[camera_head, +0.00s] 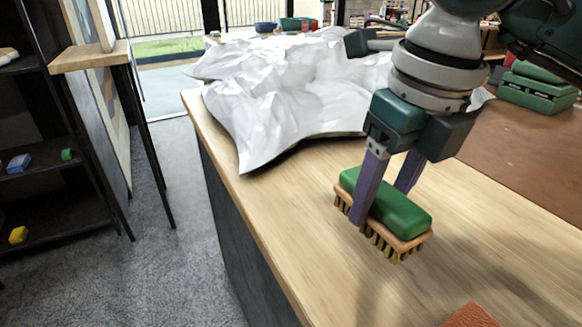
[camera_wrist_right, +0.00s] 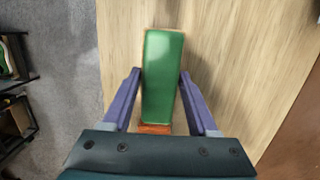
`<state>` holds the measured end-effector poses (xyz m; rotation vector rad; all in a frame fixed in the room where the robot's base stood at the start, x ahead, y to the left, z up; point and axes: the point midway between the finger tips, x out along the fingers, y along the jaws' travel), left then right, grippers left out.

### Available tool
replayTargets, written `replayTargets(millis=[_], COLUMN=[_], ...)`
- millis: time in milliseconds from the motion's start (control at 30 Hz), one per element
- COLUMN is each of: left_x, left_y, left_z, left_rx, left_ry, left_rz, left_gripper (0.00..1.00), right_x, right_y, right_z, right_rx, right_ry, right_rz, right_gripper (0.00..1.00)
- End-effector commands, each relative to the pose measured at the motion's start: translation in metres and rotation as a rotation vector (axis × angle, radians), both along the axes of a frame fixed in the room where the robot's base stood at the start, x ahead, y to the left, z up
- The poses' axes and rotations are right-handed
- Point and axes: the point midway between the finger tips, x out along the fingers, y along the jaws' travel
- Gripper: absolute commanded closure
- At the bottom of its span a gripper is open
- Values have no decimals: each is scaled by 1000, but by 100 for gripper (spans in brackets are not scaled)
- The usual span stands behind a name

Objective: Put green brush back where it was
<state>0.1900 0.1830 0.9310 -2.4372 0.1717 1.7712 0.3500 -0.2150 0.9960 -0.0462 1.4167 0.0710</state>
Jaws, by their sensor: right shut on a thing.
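The green brush (camera_head: 385,206) has a green top block, a tan wooden base and brown bristles pointing down. My right gripper (camera_head: 381,203) is shut on it, with one purple finger on each long side. The brush is over the wooden table; I cannot tell whether its bristles touch the surface. In the right wrist view the green top of the brush (camera_wrist_right: 163,78) lies lengthwise between the fingers of my right gripper (camera_wrist_right: 162,76). My left gripper is not in view.
The wooden table (camera_head: 300,215) is bare around the brush. A crumpled white cloth (camera_head: 270,85) covers its far end. A reddish-brown piece (camera_head: 470,316) lies at the near edge. Green boxes (camera_head: 538,88) stand at the right back. A dark shelf (camera_head: 60,195) stands left, beyond open floor.

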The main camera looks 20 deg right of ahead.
Motion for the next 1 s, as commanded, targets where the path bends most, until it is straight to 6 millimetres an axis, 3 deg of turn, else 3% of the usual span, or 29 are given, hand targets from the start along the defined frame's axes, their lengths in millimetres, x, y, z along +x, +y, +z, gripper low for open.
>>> replayTargets(millis=[333,733,767,1000], left_x=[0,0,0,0], left_y=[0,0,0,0], left_z=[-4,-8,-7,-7], left_rx=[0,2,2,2], left_ry=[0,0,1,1], left_rz=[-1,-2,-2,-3], left_gripper=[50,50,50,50], right_x=[-1,0,0,0], right_y=[0,0,0,0], right_z=[-44,-50,-50,-49], right_rx=[1,0,0,0], right_ry=[2,-1,-1,-1], right_rz=[-1,0,0,0], right_gripper=[93,93,39,12])
